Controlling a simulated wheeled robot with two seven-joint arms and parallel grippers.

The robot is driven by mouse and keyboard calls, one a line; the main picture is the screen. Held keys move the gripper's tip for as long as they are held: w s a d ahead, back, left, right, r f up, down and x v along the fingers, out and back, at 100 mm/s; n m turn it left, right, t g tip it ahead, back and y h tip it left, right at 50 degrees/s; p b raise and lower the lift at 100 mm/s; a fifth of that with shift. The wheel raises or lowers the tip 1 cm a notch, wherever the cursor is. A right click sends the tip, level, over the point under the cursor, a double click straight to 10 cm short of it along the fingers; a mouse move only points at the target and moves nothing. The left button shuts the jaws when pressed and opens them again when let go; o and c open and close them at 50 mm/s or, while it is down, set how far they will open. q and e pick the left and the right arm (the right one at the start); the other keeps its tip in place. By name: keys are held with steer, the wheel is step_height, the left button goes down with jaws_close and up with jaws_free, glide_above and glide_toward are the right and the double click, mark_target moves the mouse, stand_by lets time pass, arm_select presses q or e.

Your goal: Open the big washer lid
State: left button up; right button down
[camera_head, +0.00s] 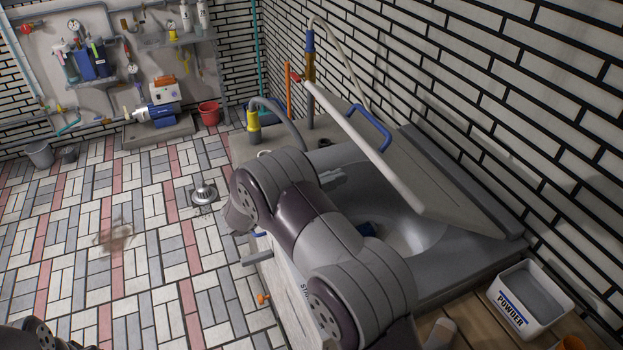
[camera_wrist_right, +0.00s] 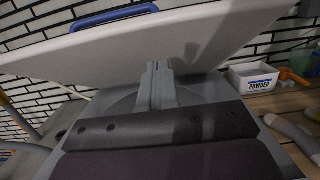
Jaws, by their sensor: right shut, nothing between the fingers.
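The big washer (camera_head: 455,272) stands against the right wall with its round tub showing. Its pale flat lid (camera_head: 425,178) is raised at a slant above the tub, with a blue handle (camera_head: 372,130) on its outer side. In the right wrist view the lid (camera_wrist_right: 100,52) spans the top, with the handle (camera_wrist_right: 112,17) above its edge. My right gripper (camera_head: 338,177) is over the tub opening, below the raised lid; its fingers (camera_wrist_right: 157,70) are shut and empty. Whether they touch the lid's underside, I cannot tell. My left gripper is out of view.
A white powder box (camera_head: 530,298) stands on a wooden surface right of the washer; it also shows in the wrist view (camera_wrist_right: 253,78). Pipes and a hose (camera_head: 310,60) rise behind the washer. The tiled floor at left is mostly clear, with a metal drain piece (camera_head: 203,193).

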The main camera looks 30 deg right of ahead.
steer(key=d+r+p, duration=0.1)
steer(key=d, duration=0.1)
steer(key=d+r+p, duration=0.1)
steer(key=r, duration=0.1)
steer(key=shift+s+d+r, duration=0.2)
steer(key=shift+d, duration=0.15)
steer(key=s+d+r+y+p, duration=0.2)
steer(key=d+r+y+p, duration=0.4)
steer(key=d+r, duration=1.1)
steer(key=shift+d+t, duration=0.3)
steer(key=shift+d, duration=0.9)
steer(key=shift+s, duration=0.1)
